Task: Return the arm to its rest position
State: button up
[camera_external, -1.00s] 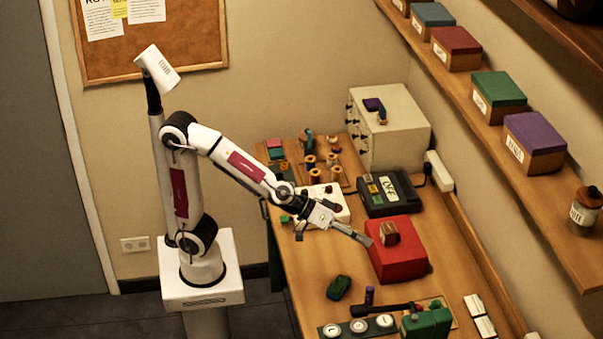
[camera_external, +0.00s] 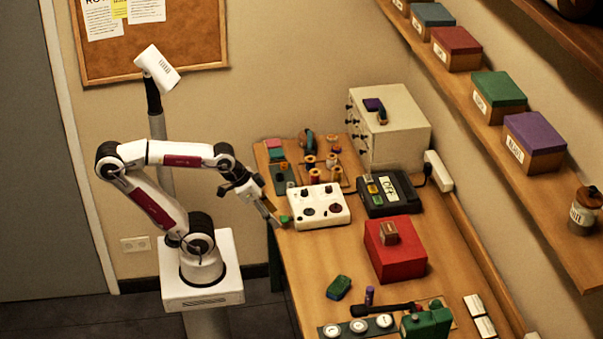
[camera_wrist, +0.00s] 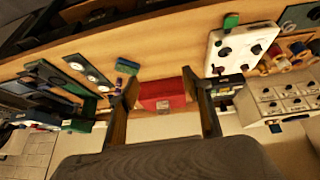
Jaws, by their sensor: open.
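My arm is folded back at the left of the table in the external view, with my gripper (camera_external: 262,205) over the table's left edge, beside the white control box. The gripper points down and to the right. In the wrist view, my gripper (camera_wrist: 162,98) shows two dark fingers spread wide apart with nothing held between them. The red box (camera_wrist: 165,92) appears in the gap between them, but well beyond the fingertips. In the external view the red box (camera_external: 396,252) stands on the table, apart from the gripper, with a small brown block (camera_external: 389,232) on its lid.
The white control box (camera_external: 318,206) with dark knobs is close to the gripper. A dark device with a display (camera_external: 389,193) and a cream drawer cabinet (camera_external: 400,130) stand behind. A green sponge-like block (camera_external: 339,287) lies nearer the front. Bare tabletop lies left of the red box.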

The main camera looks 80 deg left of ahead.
jog(key=shift+s+a+f+g+y, duration=0.15)
jog(key=shift+s+a+f+y, duration=0.05)
jog(key=shift+s+a, duration=0.35)
jog(key=shift+s+a+f+g+y, duration=0.15)
jog(key=shift+s+a+y, duration=0.05)
jog(key=shift+s+a, duration=0.3)
